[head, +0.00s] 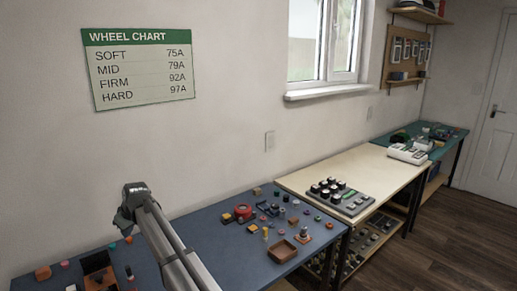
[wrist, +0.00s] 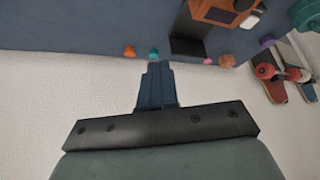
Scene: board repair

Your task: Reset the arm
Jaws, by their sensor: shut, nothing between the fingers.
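My gripper (wrist: 155,66) shows in the wrist view with its fingers together and nothing between them. It points toward the edge of the blue work table and is apart from the objects on it. In the head view my grey arm (head: 172,240) rises in front of the blue table (head: 205,255); I cannot make out the fingers there.
Skateboards (wrist: 291,74) show at right. A brown tray (head: 283,251) and several small parts lie on the blue table. A cream table (head: 385,172) adjoins it.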

